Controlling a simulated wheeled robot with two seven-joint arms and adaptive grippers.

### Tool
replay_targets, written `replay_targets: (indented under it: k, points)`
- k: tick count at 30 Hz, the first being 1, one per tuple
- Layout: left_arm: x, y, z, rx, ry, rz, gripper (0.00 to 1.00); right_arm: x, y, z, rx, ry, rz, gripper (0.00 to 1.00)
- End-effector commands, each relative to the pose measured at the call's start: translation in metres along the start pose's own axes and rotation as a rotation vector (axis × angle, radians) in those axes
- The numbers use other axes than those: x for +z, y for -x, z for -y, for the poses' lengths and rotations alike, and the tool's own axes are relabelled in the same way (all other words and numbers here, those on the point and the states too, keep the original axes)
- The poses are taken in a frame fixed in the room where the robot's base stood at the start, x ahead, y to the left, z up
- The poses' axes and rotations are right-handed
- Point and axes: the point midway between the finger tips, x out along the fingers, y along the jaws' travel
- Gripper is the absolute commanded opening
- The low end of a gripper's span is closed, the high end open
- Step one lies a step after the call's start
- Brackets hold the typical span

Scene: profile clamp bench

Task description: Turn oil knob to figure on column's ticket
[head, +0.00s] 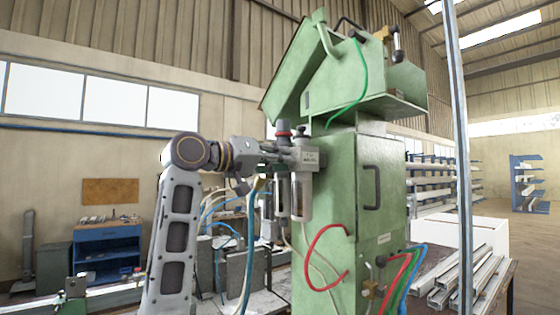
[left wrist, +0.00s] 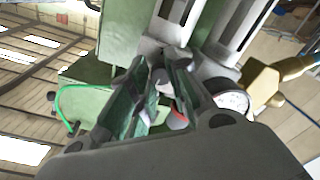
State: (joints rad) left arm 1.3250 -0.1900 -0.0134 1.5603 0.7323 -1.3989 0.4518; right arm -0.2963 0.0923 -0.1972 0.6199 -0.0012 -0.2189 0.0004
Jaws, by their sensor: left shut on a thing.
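The air-and-oil unit (head: 308,158) is fixed to the left side of the green column (head: 340,185), with two clear bowls (head: 300,197) hanging below. A dark knob with a red ring (head: 283,132) stands on its top. My left gripper (head: 283,152) reaches in from the left at the unit's top. In the left wrist view my left gripper (left wrist: 158,68) is shut on a small grey knob (left wrist: 158,80), apparently the oil knob, largely hidden by the fingers. A small pale ticket (head: 384,239) is on the column's front; its figure is too small to read. My right gripper is not in view.
A round gauge (left wrist: 232,100) and a brass fitting (left wrist: 262,86) are close beside the fingers. Red hose (head: 316,240) loops from the column's left side. Metal profiles (head: 465,275) lie at right, behind a thin upright post (head: 461,150). A blue cabinet (head: 107,247) stands far left.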

Motion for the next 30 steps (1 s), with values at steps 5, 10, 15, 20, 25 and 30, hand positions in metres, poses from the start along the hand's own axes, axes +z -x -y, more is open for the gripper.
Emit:
replay_targets:
  k: [5, 10, 15, 20, 25, 30]
  points:
    - [0.0, 0.0, 0.001, 0.0, -0.132, -0.004, 0.0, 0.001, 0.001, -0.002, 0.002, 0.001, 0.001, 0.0]
    - [-0.001, 0.001, 0.002, 0.002, -0.283, -0.007, 0.0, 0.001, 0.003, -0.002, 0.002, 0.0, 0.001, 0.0]
    - [0.0, 0.0, 0.002, 0.007, -0.438, -0.009, 0.0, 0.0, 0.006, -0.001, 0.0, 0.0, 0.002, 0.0]
    - [0.0, 0.0, 0.002, 0.01, -0.564, -0.013, 0.0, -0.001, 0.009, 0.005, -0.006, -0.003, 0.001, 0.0]
    - [0.0, 0.0, 0.002, 0.014, -0.665, -0.015, 0.0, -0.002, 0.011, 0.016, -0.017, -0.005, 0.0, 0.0]
    - [0.0, 0.0, 0.001, 0.017, -0.724, -0.017, 0.0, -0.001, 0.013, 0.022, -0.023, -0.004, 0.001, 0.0]
